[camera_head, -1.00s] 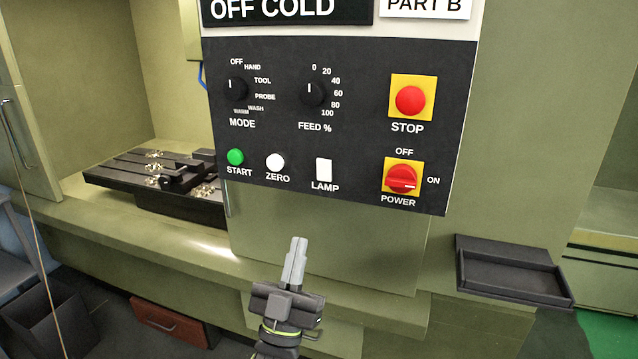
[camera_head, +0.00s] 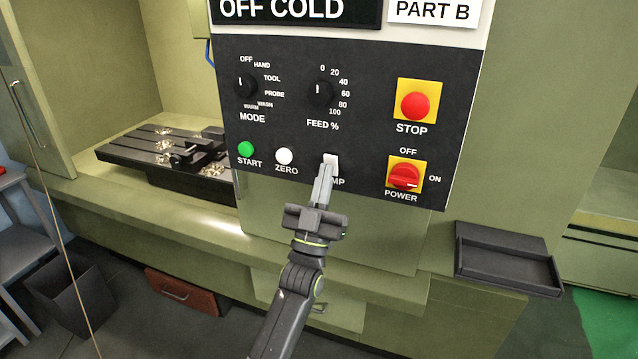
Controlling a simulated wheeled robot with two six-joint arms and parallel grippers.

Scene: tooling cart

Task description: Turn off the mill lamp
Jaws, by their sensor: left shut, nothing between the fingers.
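The white lamp switch (camera_head: 331,159) sits low in the middle of the black control panel (camera_head: 284,105). My left gripper (camera_head: 324,172) is shut and empty. Its fingertips are right in front of the lower part of the switch and hide part of the LAMP label. I cannot tell whether they touch the switch. My right gripper is not in view.
The white ZERO button (camera_head: 284,156) and green START button (camera_head: 246,149) are left of the switch. The red POWER knob (camera_head: 404,177) is to its right, below the red STOP button (camera_head: 415,106). A dark tray (camera_head: 505,262) juts out at right.

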